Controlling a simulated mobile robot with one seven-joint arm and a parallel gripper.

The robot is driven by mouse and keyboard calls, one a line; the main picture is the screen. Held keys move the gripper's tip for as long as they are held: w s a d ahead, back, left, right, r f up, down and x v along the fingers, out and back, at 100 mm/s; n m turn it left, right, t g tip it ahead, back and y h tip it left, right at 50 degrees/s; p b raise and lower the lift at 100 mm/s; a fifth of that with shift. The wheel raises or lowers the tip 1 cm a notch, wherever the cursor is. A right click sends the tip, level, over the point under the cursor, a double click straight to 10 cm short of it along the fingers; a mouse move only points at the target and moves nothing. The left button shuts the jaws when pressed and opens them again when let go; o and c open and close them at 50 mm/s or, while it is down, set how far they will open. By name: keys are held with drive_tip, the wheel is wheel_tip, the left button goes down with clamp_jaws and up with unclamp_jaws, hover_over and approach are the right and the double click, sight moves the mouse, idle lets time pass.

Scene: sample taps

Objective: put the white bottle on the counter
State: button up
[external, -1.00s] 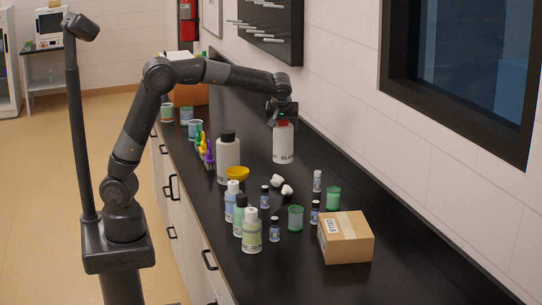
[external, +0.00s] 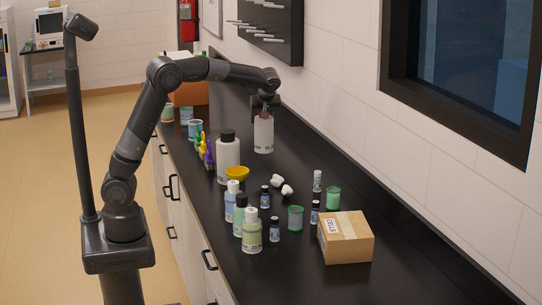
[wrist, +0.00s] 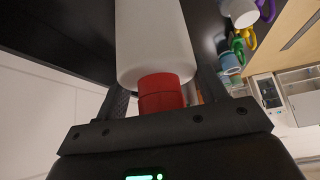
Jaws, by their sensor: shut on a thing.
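The white bottle (external: 264,135) with a red cap is held upright in my gripper (external: 265,110) over the far part of the black counter (external: 355,192). In the wrist view the bottle's white body (wrist: 153,40) and its red cap (wrist: 161,92) lie between the two fingers of my gripper (wrist: 165,98), which is shut on the cap end. I cannot tell whether the bottle's base touches the counter or hangs just above it. A second white bottle (external: 228,160) with a black cap stands on the counter to the left and nearer.
Yellow and purple items (external: 208,157) stand along the left edge. The wall side behind the held bottle looks clear.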

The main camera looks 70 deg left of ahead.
drive_tip(key=a+r+x, duration=0.1)
drive_tip(key=x, duration=1.1)
drive_tip(key=shift+a, duration=0.5)
drive_tip(key=shift+w+f, duration=0.1)
drive_tip(key=shift+f, duration=0.1)
drive_tip(key=o, duration=1.6)
drive_tip(key=shift+o, duration=0.2)
